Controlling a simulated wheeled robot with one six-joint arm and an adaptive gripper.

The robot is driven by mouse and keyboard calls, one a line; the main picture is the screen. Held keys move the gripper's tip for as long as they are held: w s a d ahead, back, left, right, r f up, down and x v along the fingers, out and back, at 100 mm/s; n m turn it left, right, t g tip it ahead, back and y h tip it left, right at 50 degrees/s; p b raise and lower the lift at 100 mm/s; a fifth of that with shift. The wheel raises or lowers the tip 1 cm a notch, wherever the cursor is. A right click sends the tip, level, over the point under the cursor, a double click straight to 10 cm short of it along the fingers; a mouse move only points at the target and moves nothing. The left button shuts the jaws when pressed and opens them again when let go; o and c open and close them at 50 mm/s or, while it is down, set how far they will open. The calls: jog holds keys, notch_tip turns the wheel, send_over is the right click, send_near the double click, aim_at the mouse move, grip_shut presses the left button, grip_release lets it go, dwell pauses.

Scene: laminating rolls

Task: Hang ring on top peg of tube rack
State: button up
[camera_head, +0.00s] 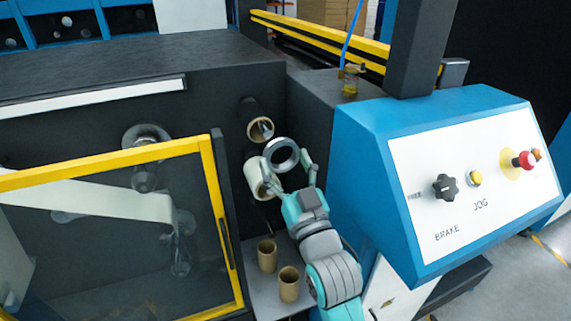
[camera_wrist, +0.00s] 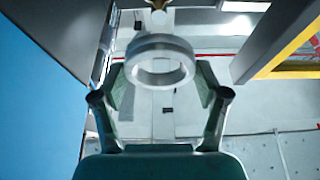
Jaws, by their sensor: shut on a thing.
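A silver metal ring (camera_head: 283,170) is held between the two fingers of my gripper (camera_head: 287,164). In the wrist view the ring (camera_wrist: 160,79) sits between the fingertips of my gripper (camera_wrist: 161,86), its opening partly facing me. A lower peg carries a cream roll (camera_head: 257,178), partly hidden by the left finger.
Two brown cardboard tubes (camera_head: 267,256) (camera_head: 289,285) stand on a grey shelf below. A yellow-framed clear door (camera_head: 213,185) is at left. The blue control console (camera_head: 360,170) stands close on the right of my arm.

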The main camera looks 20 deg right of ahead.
aim_at(266, 136)
jog(key=shift+w, duration=6.15)
jog(key=shift+w, duration=0.1)
jog(key=o, duration=1.2)
jog(key=shift+f, duration=0.1)
